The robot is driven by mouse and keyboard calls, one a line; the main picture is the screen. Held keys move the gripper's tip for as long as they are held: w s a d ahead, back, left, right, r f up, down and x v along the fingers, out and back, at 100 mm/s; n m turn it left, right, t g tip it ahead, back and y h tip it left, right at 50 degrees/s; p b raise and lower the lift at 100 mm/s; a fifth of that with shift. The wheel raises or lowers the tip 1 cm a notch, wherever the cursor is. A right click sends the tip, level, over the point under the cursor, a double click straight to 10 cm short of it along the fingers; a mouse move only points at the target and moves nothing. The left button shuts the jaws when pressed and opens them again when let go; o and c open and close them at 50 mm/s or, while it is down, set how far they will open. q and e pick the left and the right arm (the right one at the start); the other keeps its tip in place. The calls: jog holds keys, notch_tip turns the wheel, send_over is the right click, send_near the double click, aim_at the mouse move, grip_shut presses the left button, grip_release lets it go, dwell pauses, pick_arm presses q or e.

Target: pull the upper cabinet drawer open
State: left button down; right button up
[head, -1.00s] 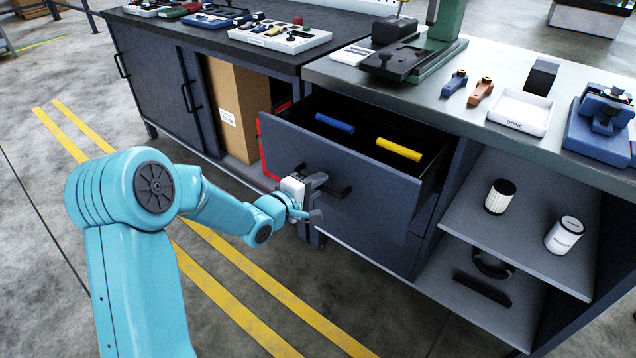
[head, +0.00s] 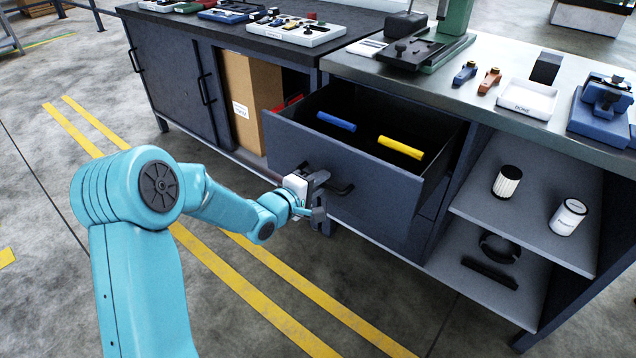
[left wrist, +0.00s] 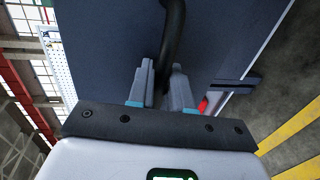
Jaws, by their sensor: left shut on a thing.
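The upper cabinet drawer (head: 375,195) is dark grey and stands well out of the cabinet, with its inside showing. A blue bar (head: 336,121) and a yellow bar (head: 401,147) lie in it. Its black bar handle (head: 342,190) is on the front face. My left gripper (head: 318,188) is at the handle's left part and shut on it. In the left wrist view the fingers (left wrist: 160,85) close around the black handle (left wrist: 174,40), with the drawer front behind. My right gripper is not in view.
The bench top carries a tray marked DONE (head: 528,99), a blue vise (head: 602,110) and a green-columned machine (head: 445,35). Open shelves (head: 500,215) at the right hold a white canister (head: 568,217). A cardboard box (head: 243,100) stands left of the drawer. The floor in front is clear.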

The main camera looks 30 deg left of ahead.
pick_arm(q)
jog(key=shift+w, duration=0.1)
jog(key=c, duration=1.2)
grip_release()
jog(key=p+v, duration=0.2)
jog(key=v, duration=1.4)
jog(key=shift+r, duration=0.1)
